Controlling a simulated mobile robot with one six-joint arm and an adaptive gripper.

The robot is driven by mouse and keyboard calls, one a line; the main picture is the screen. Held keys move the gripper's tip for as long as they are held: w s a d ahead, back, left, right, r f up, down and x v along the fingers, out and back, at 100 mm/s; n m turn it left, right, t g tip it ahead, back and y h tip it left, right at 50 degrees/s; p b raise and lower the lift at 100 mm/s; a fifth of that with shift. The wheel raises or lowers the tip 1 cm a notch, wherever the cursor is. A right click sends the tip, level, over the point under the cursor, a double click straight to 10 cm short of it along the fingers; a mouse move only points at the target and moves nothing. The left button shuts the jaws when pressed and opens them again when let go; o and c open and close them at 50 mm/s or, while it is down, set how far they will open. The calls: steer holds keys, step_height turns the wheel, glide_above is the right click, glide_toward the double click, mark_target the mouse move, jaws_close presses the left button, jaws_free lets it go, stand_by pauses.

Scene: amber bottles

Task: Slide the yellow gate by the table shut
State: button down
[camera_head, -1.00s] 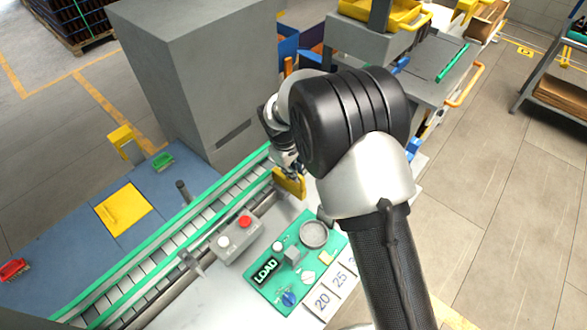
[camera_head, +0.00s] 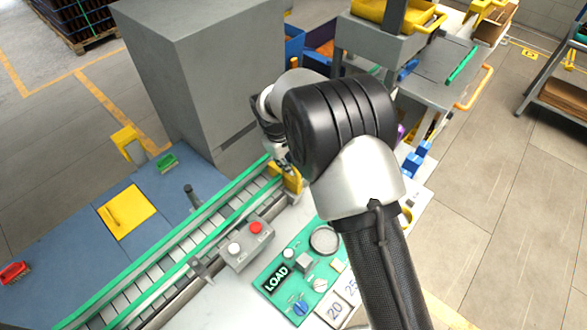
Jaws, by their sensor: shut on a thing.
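The yellow gate (camera_head: 291,181) stands at the far end of the roller conveyor (camera_head: 207,240), by the near green rail and the pale table (camera_head: 230,292). It shows as a small upright yellow piece, partly hidden by my arm. My gripper (camera_head: 284,164) is at the gate's upper part and is shut on it. The fingertips are small and partly covered by my wrist, so the exact grip is hard to see. The gate reaches partly over the conveyor's end; I cannot tell how much of the opening it covers.
A grey button box (camera_head: 246,245) with a red and a white button sits beside the conveyor. A green LOAD board (camera_head: 283,290) lies on the table. A large grey cabinet (camera_head: 200,80) stands behind the conveyor. Blue mats with a yellow plate (camera_head: 127,211) lie left.

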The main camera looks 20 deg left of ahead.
steer(key=shift+w+d+r, duration=0.1)
steer(key=shift+r, duration=0.05)
steer(key=shift+a, duration=0.2)
steer(key=c, duration=1.6)
jaws_free()
steer(key=shift+d, duration=0.1)
step_height(320, 180, up, 12)
steer(key=s, duration=0.2)
steer(key=shift+s+a+f, duration=0.15)
steer(key=shift+a+f, duration=0.05)
steer(key=shift+a, duration=0.25)
